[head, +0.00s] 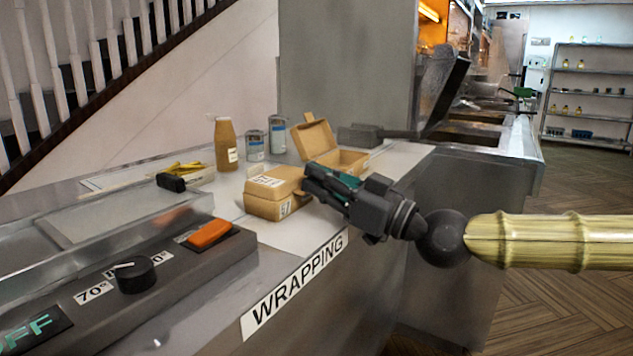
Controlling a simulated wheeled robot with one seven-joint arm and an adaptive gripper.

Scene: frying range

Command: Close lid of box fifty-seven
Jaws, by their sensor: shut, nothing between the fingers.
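A small brown cardboard box (268,203) sits on the wrapping counter with its lid down, or nearly down. White labels are on its top and side; the side label seems to read 57, but it is small. A second cardboard box (345,160) stands just behind it to the right, its lid (315,139) raised and tilted back. Its number cannot be read. My gripper (311,181) is shut and empty, at the right end of the near box and in front of the open box. It hides part of both, and I cannot tell whether it touches either.
A brown bottle (226,146) and two cans (255,146) (277,135) stand behind the boxes. A tray with yellow items (186,168) lies left. A control panel with a knob (134,274) and orange switch (209,233) is nearer. The counter's front edge carries a WRAPPING sign (298,284).

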